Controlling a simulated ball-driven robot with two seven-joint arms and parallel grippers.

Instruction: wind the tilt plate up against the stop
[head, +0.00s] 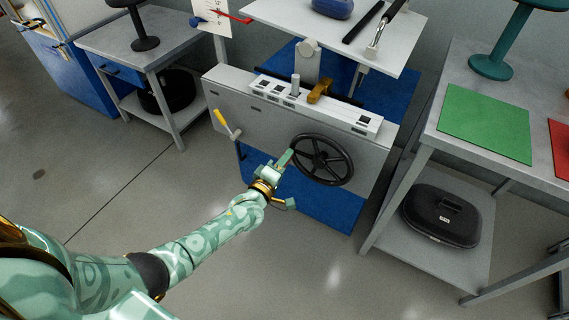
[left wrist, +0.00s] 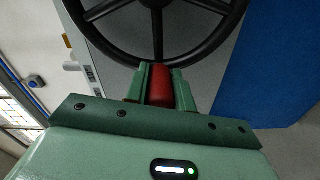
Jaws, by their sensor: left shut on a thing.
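A black spoked handwheel (head: 320,159) is on the front of a grey machine bench (head: 215,100); the wheel's rim also fills the top of the left wrist view (left wrist: 200,50). My left gripper (head: 284,163) is at the wheel's left rim. In the left wrist view its fingers (left wrist: 160,85) are shut on a red grip (left wrist: 160,88) beside the rim. An ochre piece (head: 319,92) on the bench top may be the stop. My right gripper is out of view.
A table with a green mat (head: 486,122) and a black case (head: 441,215) below stands at right. A grey side table (head: 110,39) stands at left. The floor in front is clear.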

